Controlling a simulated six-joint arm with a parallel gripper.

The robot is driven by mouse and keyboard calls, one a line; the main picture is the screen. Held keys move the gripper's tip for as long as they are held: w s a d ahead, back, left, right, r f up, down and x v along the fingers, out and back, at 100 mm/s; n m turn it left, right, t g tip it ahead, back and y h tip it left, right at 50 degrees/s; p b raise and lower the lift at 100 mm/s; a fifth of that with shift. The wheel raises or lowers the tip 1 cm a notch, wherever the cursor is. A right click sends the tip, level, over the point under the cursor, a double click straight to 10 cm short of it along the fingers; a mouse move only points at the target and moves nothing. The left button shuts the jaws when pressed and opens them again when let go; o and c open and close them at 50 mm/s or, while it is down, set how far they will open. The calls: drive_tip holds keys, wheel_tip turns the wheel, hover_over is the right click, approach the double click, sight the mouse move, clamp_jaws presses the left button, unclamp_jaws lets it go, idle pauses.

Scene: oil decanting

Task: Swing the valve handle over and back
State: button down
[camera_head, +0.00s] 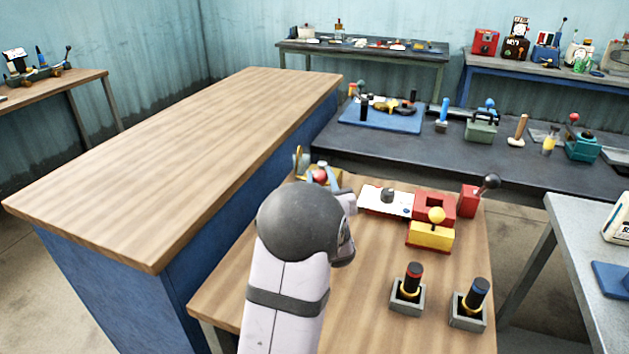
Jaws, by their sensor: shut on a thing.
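My gripper (324,175) is at the far left part of the near wooden table, mostly hidden behind my own arm. Its fingers are shut around a small red-knobbed handle (320,177), which looks like the valve handle. A yellowish, brassy part (300,160) stands just left of the fingers. The valve's body and the exact tilt of the handle are hidden by my wrist and arm.
Right of my gripper on the wooden table (380,290) are a white panel with a dark knob (387,199), a red block (435,205), a yellow-knobbed box (431,235) and a black-knobbed red lever (470,200). Red-black (409,290) and blue-black (471,305) cylinders stand in front.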

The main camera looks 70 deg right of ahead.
drive_tip(key=shift+s+d+n+t+y+p, duration=0.45)
drive_tip(key=shift+s+n+t+y, duration=0.25)
drive_tip(key=shift+n+t+y, duration=0.35)
drive_tip(key=shift+s+d+n+t+y+p, duration=0.35)
drive_tip(key=shift+s+n+t+y+p, duration=0.3)
drive_tip(key=shift+t, duration=0.5)
drive_tip(key=shift+s+d+n+t+y+p, duration=0.4)
drive_tip(key=shift+s+n+t+y, duration=0.35)
drive_tip(key=shift+n+t+y, duration=0.35)
drive_tip(key=shift+d+r+y, duration=0.1)
drive_tip(key=shift+y, duration=0.2)
drive_tip(key=c, duration=1.3)
unclamp_jaws()
wheel_tip(320, 180, up, 10)
drive_tip(key=shift+c, duration=0.4)
